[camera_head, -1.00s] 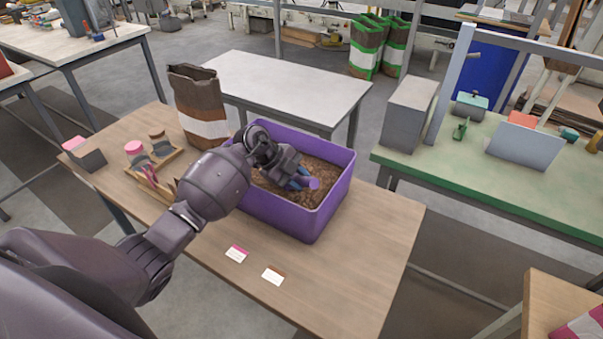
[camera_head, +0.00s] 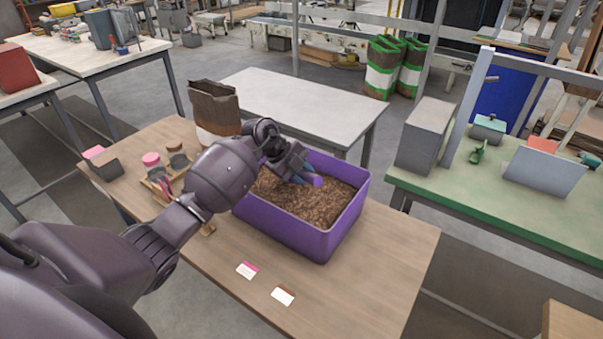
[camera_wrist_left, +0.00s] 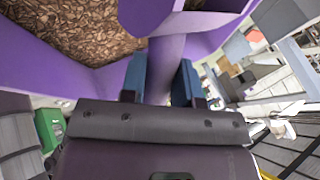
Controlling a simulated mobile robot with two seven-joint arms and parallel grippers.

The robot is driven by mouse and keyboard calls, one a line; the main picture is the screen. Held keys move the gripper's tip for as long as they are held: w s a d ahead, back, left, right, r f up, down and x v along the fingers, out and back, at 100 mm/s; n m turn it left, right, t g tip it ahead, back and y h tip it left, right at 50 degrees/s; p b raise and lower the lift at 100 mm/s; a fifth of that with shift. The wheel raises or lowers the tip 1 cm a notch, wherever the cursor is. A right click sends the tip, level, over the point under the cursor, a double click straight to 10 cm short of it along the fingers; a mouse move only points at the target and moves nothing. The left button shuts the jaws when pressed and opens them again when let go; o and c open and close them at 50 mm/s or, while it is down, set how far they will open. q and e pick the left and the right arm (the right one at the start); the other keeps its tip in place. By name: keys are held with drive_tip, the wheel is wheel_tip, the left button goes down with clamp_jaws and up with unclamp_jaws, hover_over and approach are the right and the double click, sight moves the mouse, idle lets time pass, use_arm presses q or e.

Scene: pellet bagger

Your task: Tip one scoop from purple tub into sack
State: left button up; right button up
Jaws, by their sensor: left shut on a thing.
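The purple tub (camera_head: 290,237) stands on the wooden table, with brown pellets (camera_head: 310,201) inside. My left gripper (camera_head: 303,178) is over the tub's back-left part, shut on the handle (camera_wrist_left: 160,70) of a purple scoop. The handle's end (camera_head: 318,181) also shows in the head view. The scoop's bowl (camera_wrist_left: 165,15) is at the top of the wrist view; whether it holds pellets I cannot tell. The brown sack (camera_head: 214,100) with a white band stands upright behind and left of the tub, partly hidden by my arm. My right gripper is not in view.
A wooden rack with pink-lidded and brown-lidded jars (camera_head: 151,159) and a dark bin (camera_head: 105,168) are left of my arm. Two label cards (camera_head: 283,295) lie at the table's front. The table's right part is clear. A white table (camera_head: 300,100) stands behind.

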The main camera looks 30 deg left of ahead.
use_arm(q)
drive_tip(key=shift+y, duration=0.4)
drive_tip(key=r, duration=0.2)
drive_tip(key=s+d+r, duration=0.1)
drive_tip(key=r, duration=0.2)
drive_tip(key=d+r+p, duration=0.1)
drive_tip(key=r, duration=0.1)
drive_tip(key=shift+s+d+r, duration=0.2)
drive_tip(key=shift+s+r, duration=0.1)
drive_tip(key=shift+s, duration=0.05)
drive_tip(key=shift+t, duration=0.3)
